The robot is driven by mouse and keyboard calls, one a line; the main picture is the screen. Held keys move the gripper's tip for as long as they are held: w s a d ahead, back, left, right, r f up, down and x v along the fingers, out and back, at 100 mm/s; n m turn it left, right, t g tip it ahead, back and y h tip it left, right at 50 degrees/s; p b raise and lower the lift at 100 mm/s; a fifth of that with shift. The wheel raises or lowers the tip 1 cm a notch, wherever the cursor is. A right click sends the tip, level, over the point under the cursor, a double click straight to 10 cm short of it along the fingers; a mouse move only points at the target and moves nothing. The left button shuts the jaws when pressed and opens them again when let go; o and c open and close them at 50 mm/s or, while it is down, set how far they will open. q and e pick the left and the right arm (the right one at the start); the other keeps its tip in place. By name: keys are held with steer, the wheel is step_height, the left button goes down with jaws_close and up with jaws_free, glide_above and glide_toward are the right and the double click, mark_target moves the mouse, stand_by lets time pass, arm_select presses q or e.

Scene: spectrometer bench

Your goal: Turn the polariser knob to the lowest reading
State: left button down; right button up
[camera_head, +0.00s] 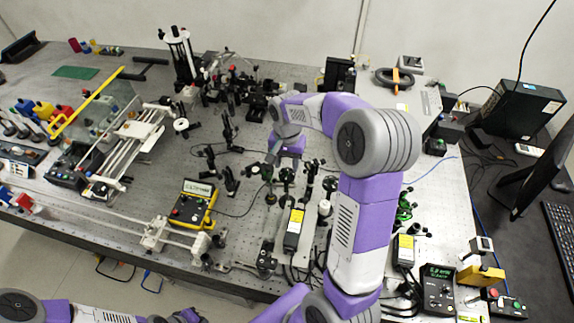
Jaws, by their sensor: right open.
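My right arm reaches over the bench, and its gripper (272,160) points down among the optics, open. Just below it is a cluster of dark post-mounted optics with round mounts (286,174). The polariser knob is too small to pick out for sure, and the gripper and arm partly cover this area. I cannot tell whether the fingers touch a mount. A yellow-edged meter (193,202) with a lit display lies left of the cluster; its digits are too small to read.
The perforated bench (150,190) is crowded. A yellow-labelled box (294,228) stands in front of the cluster. Dark posts (229,180) stand to its left. A control box with a green display (438,290) is at the front right. A monitor (535,170) stands on the right.

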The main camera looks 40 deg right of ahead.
mark_target(287, 169)
step_height(287, 169, up, 6)
steer(key=shift+f, duration=0.2)
stand_by(0.5)
